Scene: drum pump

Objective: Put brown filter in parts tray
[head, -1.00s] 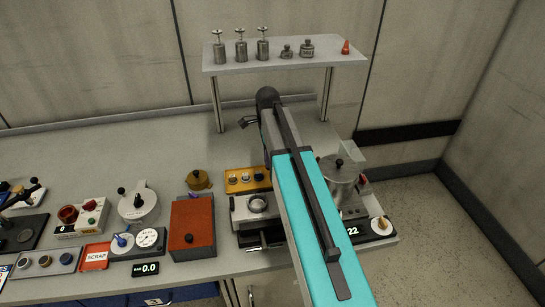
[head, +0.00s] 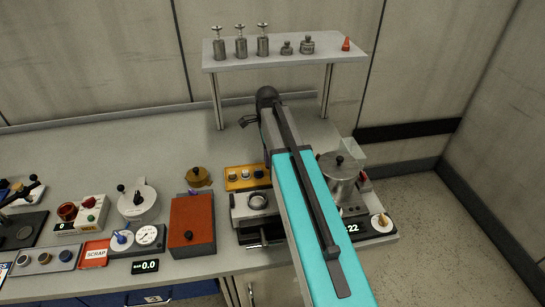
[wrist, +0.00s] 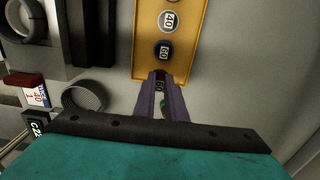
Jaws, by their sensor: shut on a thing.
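My gripper (wrist: 160,95) is shut on a small round filter (wrist: 159,87) with a pale number on a dark face, only partly visible between the purple fingers. Its brown colour cannot be made out. It is at the near end of a yellow-orange rack (wrist: 185,50), in line with other numbered discs; whether it touches the rack cannot be told. The rack also shows in the head view (head: 248,186), left of my arm, with several discs in it. I cannot tell which container is the parts tray.
A grey machine (head: 235,219) with a round ring stands in front of the rack. A rust-red box (head: 193,215) is to the left, and a metal pot (head: 342,180) to the right. A shelf (head: 280,58) with weights stands behind. Bench space behind the rack is clear.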

